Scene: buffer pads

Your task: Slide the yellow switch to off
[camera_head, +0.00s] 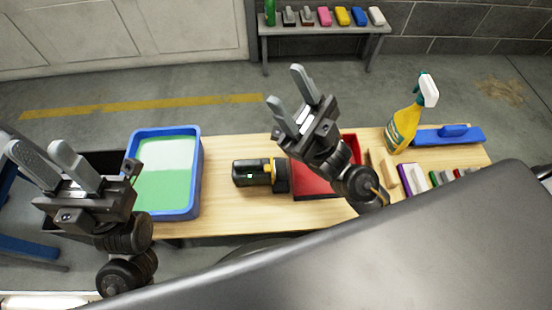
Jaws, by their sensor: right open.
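A black cylindrical device (250,173) lies on the wooden table, left of the red tray. A small yellow part, which looks like the switch (268,168), shows near its right end. Its exact setting is too small to tell. My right gripper (285,87) is open and empty, with its fingers pointing up and left. In the picture it is above and right of the device, in front of the red tray. My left gripper (37,150) is open and empty at the far left, beyond the blue tub and well away from the device.
A blue tub (198,180) with green and whitish contents stands left of the device. A red tray (315,185) is partly hidden by my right arm. A yellow spray bottle (403,128), a blue-handled tool (455,134) and several small blocks are on the right. A grey bench (330,31) stands behind.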

